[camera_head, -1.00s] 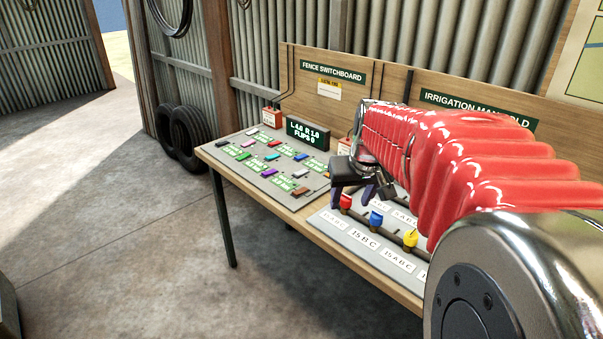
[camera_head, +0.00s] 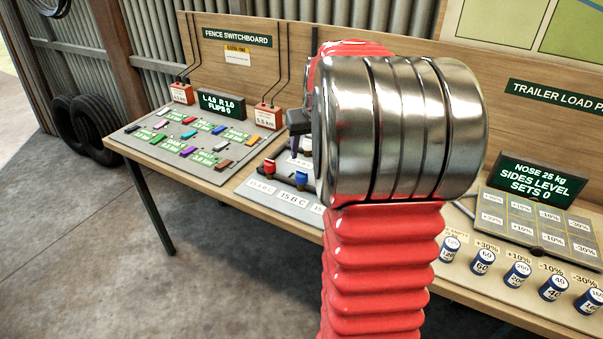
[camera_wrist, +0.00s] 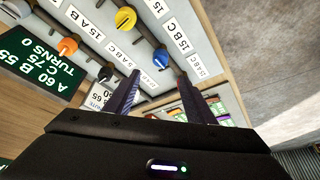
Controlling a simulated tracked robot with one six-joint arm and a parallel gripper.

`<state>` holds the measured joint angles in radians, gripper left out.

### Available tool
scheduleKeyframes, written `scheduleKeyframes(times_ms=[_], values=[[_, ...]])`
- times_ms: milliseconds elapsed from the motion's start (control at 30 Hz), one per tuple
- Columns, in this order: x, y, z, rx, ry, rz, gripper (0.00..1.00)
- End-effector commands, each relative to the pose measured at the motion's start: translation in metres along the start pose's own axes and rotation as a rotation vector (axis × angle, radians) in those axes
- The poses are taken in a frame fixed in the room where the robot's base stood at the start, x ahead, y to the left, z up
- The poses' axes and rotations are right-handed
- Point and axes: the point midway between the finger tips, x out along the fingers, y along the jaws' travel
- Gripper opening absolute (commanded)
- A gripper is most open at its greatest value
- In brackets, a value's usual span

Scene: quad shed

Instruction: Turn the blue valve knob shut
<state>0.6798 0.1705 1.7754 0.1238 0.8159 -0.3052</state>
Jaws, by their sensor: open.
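The blue valve knob (camera_head: 301,180) stands on the grey irrigation panel, just left of my arm in the head view. In the wrist view the blue knob (camera_wrist: 160,61) shows just beyond my gripper (camera_wrist: 158,76), in line with the gap between its fingertips. The fingers are spread and empty. Whether they touch the knob cannot be told. In the head view my gripper is mostly hidden behind my arm.
A red knob (camera_head: 269,166) is left of the blue one. A green display (camera_wrist: 38,66) reads TURNS 0. The fence switchboard (camera_head: 190,142) and weight cans (camera_head: 481,262) flank the panel.

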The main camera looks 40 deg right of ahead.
Motion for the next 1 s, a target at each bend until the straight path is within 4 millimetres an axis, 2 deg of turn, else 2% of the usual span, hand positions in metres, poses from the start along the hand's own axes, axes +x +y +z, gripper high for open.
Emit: scheduleKeyframes(times_ms=[267, 800, 1000], values=[[0.030, 0.000, 0.001, 0.000, -0.004, -0.001, 0.50], [0.111, 0.000, 0.001, 0.000, -0.003, -0.001, 0.50], [0.130, 0.000, 0.001, 0.000, -0.002, 0.000, 0.50]])
